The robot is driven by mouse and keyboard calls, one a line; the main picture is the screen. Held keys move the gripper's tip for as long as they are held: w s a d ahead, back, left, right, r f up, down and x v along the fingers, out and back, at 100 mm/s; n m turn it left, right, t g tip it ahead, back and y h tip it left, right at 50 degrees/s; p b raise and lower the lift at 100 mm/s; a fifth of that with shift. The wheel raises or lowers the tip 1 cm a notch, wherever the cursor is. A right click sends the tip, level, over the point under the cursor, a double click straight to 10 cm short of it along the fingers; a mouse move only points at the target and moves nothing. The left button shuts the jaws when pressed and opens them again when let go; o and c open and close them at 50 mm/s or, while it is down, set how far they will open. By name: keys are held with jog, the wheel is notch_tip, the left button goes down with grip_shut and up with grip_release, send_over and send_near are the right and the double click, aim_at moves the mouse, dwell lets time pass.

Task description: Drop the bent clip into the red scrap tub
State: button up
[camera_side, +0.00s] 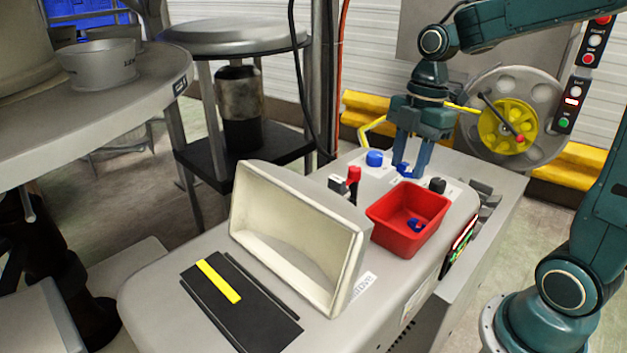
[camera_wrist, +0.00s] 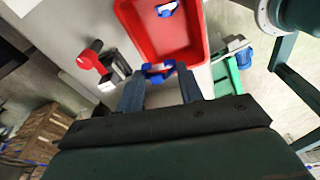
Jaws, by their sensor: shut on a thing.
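The red scrap tub (camera_side: 377,226) stands on the grey machine top; its red rim and floor also show in the wrist view (camera_wrist: 196,30). One blue clip (camera_side: 415,225) lies inside the tub, and it also shows in the wrist view (camera_wrist: 167,9). My gripper (camera_side: 406,172) points down behind the tub in the side view. It is shut on another blue clip (camera_wrist: 158,72), between its fingertips, just outside the tub's near edge in the wrist view. I cannot tell from the frames whether the held clip is bent.
A red-topped lever (camera_side: 353,177), a blue button (camera_side: 374,158) and a black knob (camera_side: 437,185) stand close around the tub. A large cream hood (camera_side: 295,240) stands left of it. A black plate with a yellow strip (camera_side: 218,281) lies in front.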

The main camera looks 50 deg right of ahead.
jog(key=shift+s+d+f, duration=0.2)
jog(key=shift+s+d, duration=0.35)
jog(key=shift+s+d+f, duration=0.15)
jog(key=shift+s+d, duration=0.35)
jog(key=shift+d, duration=0.05)
jog(key=shift+f, duration=0.2)
jog(key=shift+f, duration=2.8)
jog(key=o, duration=1)
jog(key=shift+r, duration=0.1)
notch_tip(320, 180, up, 14)
jog(key=d, duration=0.2)
jog(key=shift+s+f, duration=0.15)
jog(key=shift+f, duration=0.1)
